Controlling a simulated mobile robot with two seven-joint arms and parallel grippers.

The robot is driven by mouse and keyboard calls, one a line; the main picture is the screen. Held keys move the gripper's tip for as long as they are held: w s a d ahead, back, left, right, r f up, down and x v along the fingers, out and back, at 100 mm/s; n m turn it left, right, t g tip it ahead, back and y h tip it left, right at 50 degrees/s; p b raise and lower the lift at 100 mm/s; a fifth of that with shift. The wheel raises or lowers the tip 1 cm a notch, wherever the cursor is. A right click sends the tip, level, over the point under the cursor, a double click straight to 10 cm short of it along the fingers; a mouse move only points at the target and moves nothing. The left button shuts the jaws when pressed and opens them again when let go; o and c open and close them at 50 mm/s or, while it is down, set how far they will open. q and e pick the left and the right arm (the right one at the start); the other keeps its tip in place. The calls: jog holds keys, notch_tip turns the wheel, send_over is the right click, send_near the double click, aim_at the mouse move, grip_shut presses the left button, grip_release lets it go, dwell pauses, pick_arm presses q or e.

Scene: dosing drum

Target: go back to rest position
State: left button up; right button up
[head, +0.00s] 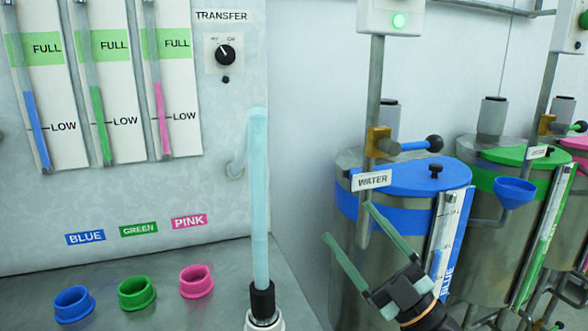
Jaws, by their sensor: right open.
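My right gripper (348,221) is in the lower right of the head view, in front of the blue-lidded drum (407,176). Its two greenish fingers are spread apart and point up and to the left. Nothing is between them. The fingertips are just below the WATER label (371,180), close to the vertical pipe in the picture; I cannot tell whether they touch it. My left gripper is not in view.
A panel with level gauges (104,120) and a TRANSFER knob (225,54) is at left. Blue (74,303), green (136,292) and pink (196,280) rings sit below. A pale blue tube (259,200) stands mid-view. A green-lidded drum (510,157) is at right.

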jog(key=s+d+f+m+h, duration=0.1)
jog(key=d+f+m+h, duration=0.2)
jog(key=f+m+h, duration=0.65)
jog(key=s+d+f+m+h, duration=0.15)
jog(key=f+m+h, duration=0.25)
jog(key=f, duration=1.1)
jog(key=s+f+m+g+h, duration=0.15)
jog(key=s+f+g, duration=0.75)
jog(key=s+f, duration=1.05)
pick_arm(q)
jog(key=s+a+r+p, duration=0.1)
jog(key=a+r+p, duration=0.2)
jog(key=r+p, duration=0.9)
jog(key=p, duration=0.4)
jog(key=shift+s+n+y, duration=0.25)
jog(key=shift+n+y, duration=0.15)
pick_arm(e)
notch_tip(320, 180, up, 11)
jog(key=d+m, duration=0.1)
jog(key=d, duration=0.1)
jog(key=shift+w+d+t, duration=0.25)
jog(key=shift+d+t, duration=0.05)
jog(key=shift+d, duration=0.1)
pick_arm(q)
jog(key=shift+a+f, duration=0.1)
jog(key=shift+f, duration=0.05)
pick_arm(e)
jog(key=shift+f, duration=0.1)
